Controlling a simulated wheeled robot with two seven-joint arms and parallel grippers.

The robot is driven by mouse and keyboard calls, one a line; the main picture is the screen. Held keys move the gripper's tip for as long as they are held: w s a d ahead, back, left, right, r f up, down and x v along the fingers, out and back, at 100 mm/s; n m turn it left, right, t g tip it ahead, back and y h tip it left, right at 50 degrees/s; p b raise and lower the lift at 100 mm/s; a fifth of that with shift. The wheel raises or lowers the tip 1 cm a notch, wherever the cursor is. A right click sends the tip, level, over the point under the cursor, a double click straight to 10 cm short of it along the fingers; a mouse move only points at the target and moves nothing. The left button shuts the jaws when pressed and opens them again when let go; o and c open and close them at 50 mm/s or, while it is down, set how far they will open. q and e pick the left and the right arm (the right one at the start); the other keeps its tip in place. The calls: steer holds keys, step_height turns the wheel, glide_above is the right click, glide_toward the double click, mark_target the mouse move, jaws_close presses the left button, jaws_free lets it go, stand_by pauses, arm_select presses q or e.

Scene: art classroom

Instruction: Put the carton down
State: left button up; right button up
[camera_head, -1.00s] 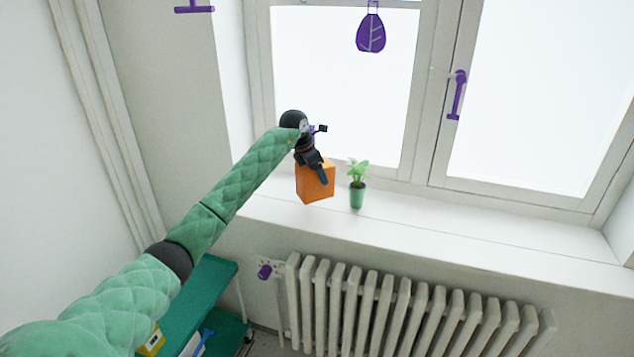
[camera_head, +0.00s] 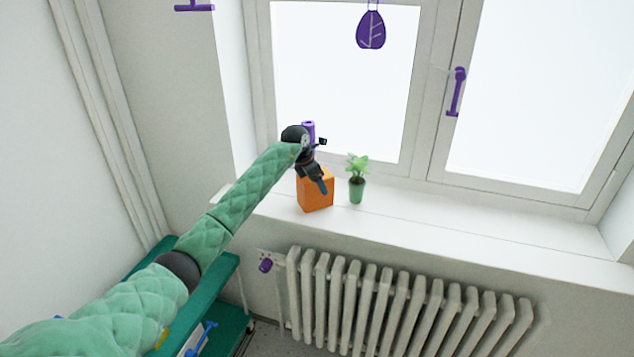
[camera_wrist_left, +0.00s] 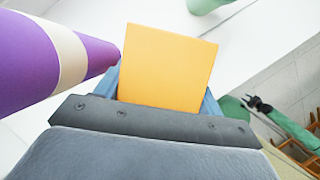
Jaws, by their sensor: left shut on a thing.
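The carton (camera_head: 315,196) is a plain orange box, upright at the left part of the white window sill (camera_head: 440,232). My left gripper (camera_head: 322,184) reaches it from above and is shut on it. Its lower edge appears at the sill surface; I cannot tell whether it bears its weight there. In the left wrist view the carton's yellow-orange face (camera_wrist_left: 168,68) shows between the fingers. My right gripper (camera_wrist_left: 258,105) shows small at the right of the left wrist view, too small to tell its state.
A potted plant (camera_head: 357,188) stands close right of the carton. The sill is clear right of the plant. A radiator (camera_head: 400,305) and green shelf (camera_head: 220,325) are below.

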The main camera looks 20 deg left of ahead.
arm_select(q)
steer(key=o, duration=1.2)
